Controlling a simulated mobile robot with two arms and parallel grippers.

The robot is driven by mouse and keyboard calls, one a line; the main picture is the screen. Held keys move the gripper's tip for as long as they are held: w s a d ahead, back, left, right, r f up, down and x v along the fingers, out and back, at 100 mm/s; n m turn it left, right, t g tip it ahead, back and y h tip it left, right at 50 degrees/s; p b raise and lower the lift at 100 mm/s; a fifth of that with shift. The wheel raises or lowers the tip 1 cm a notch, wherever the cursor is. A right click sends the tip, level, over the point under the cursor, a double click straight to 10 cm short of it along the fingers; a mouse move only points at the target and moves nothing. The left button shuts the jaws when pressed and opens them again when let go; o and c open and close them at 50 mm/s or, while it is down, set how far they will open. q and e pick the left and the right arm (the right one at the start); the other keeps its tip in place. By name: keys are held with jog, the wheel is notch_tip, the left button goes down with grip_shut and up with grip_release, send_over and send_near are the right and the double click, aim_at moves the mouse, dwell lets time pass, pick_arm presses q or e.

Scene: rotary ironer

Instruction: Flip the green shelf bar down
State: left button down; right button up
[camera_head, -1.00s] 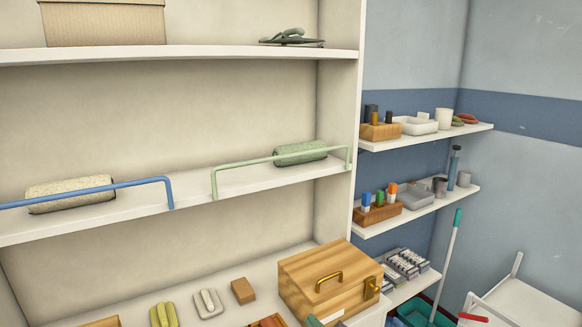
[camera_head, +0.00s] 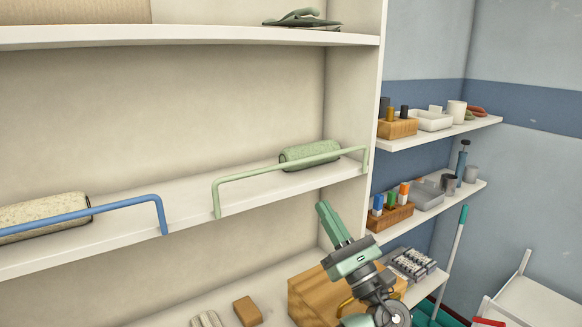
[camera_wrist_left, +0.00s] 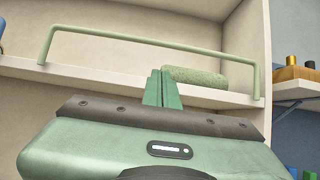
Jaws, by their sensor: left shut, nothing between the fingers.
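The green shelf bar (camera_head: 285,168) stands upright along the front edge of the middle shelf, in front of a rolled green towel (camera_head: 312,155). It also shows in the left wrist view (camera_wrist_left: 150,42), spanning the shelf front with the towel (camera_wrist_left: 195,77) behind it. My left gripper (camera_head: 324,206) is shut and empty, below the bar's right half and apart from it in the head view. In the left wrist view, its closed green fingertips (camera_wrist_left: 164,74) point toward the shelf, below the bar's long rail. My right gripper is not in view.
A blue bar (camera_head: 100,210) stands at the left of the same shelf (camera_head: 190,198), before a pale rolled towel (camera_head: 45,212). A wooden box (camera_head: 310,294) sits below, partly hidden by my left arm. Small side shelves (camera_head: 440,128) hold several items at right.

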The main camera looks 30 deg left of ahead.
pick_arm(q)
jog(key=p+x, duration=0.4)
jog(key=x, duration=0.6)
jog(key=shift+d+r+p, duration=0.2)
jog(key=shift+r+p, duration=0.15)
jog(key=shift+p, duration=0.05)
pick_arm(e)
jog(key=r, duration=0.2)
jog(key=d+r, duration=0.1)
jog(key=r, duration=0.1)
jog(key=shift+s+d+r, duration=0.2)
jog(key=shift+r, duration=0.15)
pick_arm(q)
jog(key=shift+s, duration=0.15)
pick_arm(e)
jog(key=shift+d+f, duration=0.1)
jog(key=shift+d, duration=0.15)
